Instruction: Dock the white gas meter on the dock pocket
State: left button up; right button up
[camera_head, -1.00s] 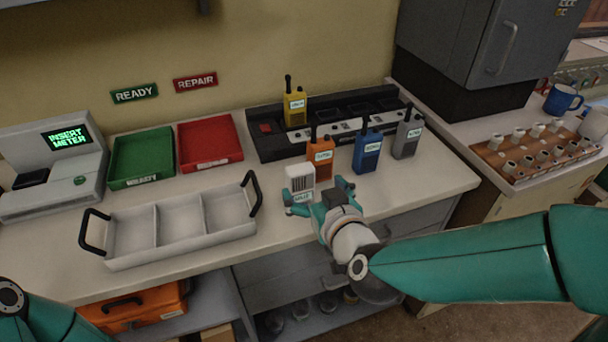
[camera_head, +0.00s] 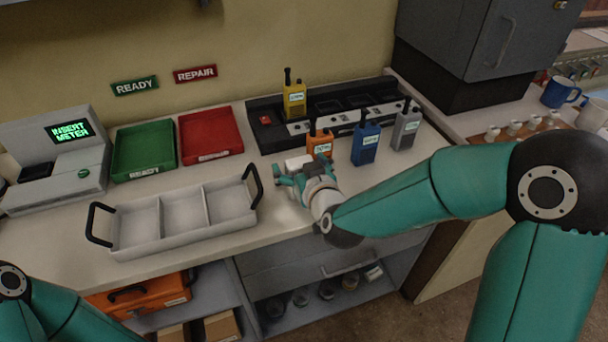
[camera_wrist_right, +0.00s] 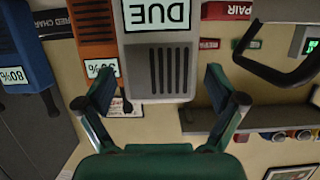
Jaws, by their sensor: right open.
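The white gas meter (camera_head: 297,162) stands on the counter in front of the orange radio, mostly hidden behind my right gripper (camera_head: 289,175) in the head view. In the right wrist view the meter (camera_wrist_right: 157,72) appears upside down, with a grey grille and a label reading DUE. There my right gripper (camera_wrist_right: 165,95) is open, with one finger on each side of the meter's near end; I cannot tell whether they touch it. The dock (camera_head: 65,145) at the far left has a screen reading INSERT METER and a dark pocket (camera_head: 37,172). My left gripper is out of view.
A grey divided tray (camera_head: 160,242) with black handles lies between gripper and dock. Behind it are a green tray (camera_head: 143,178) and a red tray (camera_head: 211,156). Orange (camera_head: 319,141), blue (camera_head: 366,144) and grey (camera_head: 406,130) radios stand close behind and right of the meter.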

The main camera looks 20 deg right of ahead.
jog(key=shift+c, duration=0.4)
jog(key=c, duration=1.3)
jog(key=shift+r, duration=0.1)
jog(key=shift+c, duration=0.9)
jog(key=shift+r, duration=0.1)
